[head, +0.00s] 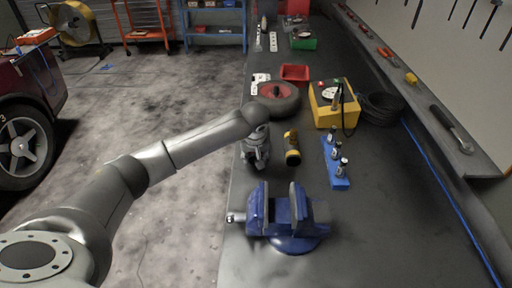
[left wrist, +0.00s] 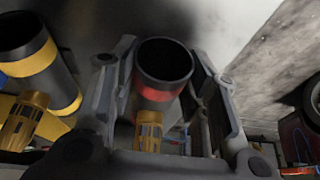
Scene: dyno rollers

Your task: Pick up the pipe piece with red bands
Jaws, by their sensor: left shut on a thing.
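The pipe piece with red bands (left wrist: 158,93) is a dark, open-ended tube with a red band and a yellow slotted part below it. It stands between the two fingers of my left gripper (left wrist: 164,62) in the left wrist view, and the gripper is shut on it. In the head view my left gripper (head: 256,158) is over the left side of the bench and hides this pipe almost fully. I cannot tell whether the pipe touches the bench. My right gripper is in neither view.
A yellow-banded pipe (head: 292,148) stands close right of the gripper; it also shows in the left wrist view (left wrist: 38,62). A blue vise (head: 288,218) is nearer, a blue holder (head: 333,165) to the right. A wheel (head: 277,98) and yellow box (head: 334,104) lie beyond.

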